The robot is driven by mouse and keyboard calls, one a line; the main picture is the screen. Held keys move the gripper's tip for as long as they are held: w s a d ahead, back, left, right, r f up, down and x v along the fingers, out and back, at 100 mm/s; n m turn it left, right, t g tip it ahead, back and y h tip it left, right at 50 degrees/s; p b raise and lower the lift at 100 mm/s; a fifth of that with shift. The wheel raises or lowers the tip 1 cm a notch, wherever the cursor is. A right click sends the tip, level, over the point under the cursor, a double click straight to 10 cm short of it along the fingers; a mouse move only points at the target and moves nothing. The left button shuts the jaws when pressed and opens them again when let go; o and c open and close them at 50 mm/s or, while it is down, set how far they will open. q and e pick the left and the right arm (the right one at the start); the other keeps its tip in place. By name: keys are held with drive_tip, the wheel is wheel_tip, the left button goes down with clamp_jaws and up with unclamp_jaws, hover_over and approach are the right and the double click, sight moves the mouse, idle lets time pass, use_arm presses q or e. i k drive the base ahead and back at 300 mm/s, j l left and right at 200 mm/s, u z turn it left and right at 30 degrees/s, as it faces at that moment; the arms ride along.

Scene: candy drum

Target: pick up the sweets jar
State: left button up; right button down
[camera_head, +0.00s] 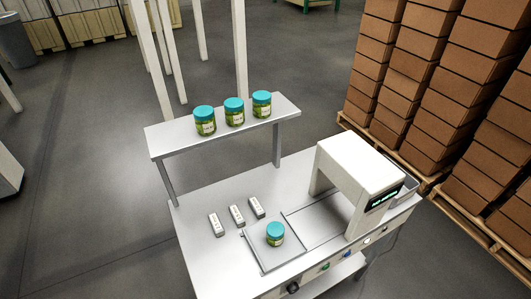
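One sweets jar (275,234) with a teal lid and green label stands upright on a square metal plate (256,258) near the front of the table. Three similar jars stand in a row on the raised shelf: a left one (205,121), a middle one (234,112) and a right one (262,105). Neither of my grippers shows in the head view.
A white arch-shaped machine (352,172) with a small display stands on the right of the metal table (195,205). Three small white blocks (236,214) lie left of centre. Stacked brown boxes (420,80) stand behind right. Open floor lies to the left.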

sight(274, 230)
drive_tip(key=k+l, duration=0.15)
drive_tip(key=l, duration=0.25)
drive_tip(key=k+l+z, duration=0.15)
drive_tip(key=l, duration=0.2)
drive_tip(key=k+l, duration=0.2)
drive_tip(key=l, duration=0.25)
drive_tip(key=k+l+z, duration=0.1)
drive_tip(key=l, duration=0.3)
